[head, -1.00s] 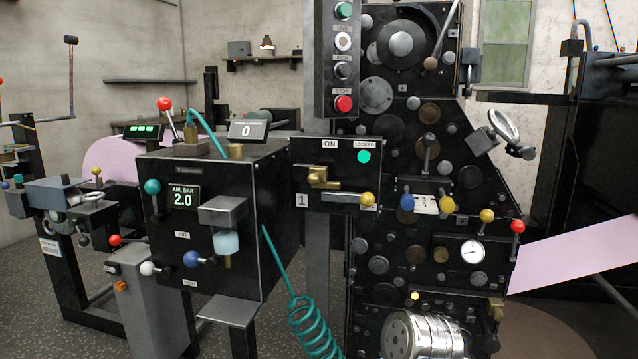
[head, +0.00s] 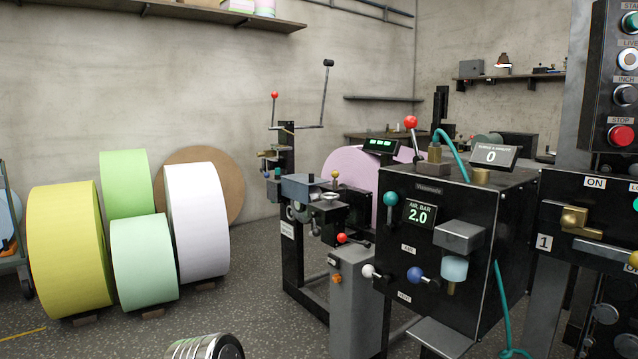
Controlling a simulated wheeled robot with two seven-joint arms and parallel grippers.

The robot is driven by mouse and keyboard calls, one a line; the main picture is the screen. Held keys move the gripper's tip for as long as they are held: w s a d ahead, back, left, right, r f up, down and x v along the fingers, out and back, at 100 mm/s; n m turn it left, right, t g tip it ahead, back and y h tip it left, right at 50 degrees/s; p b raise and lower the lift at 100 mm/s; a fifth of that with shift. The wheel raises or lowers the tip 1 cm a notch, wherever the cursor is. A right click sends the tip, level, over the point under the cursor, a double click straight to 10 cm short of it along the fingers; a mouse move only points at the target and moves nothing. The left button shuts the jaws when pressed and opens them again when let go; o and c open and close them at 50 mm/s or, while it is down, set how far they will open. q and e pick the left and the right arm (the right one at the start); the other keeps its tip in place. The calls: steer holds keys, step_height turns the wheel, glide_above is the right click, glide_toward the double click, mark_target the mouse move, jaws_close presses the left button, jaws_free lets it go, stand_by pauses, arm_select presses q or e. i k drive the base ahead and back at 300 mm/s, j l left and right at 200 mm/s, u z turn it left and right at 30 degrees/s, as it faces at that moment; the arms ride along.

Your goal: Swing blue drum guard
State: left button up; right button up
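I cannot make out a blue drum or its guard in the head view. The only blue knob in clear sight (head: 414,274) is on a short lever at the front of the black air box (head: 487,230), beside a white knob (head: 368,271). The black press (head: 583,247) at the right edge is cut off, so most of its front is outside the picture. Neither of my grippers shows.
Large yellow (head: 70,245), green (head: 127,184), mint (head: 146,258) and white (head: 197,220) rolls stand at left near the wall. A grey pedestal (head: 357,305) and roll stand (head: 292,270) are mid-picture. Speckled floor (head: 235,305) is open between them and the rolls.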

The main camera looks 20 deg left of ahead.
mark_target(295, 186)
steer(key=u, duration=1.05)
steer(key=i+j+u, duration=0.1)
steer(key=i+u, duration=0.35)
steer(key=i, duration=1.15)
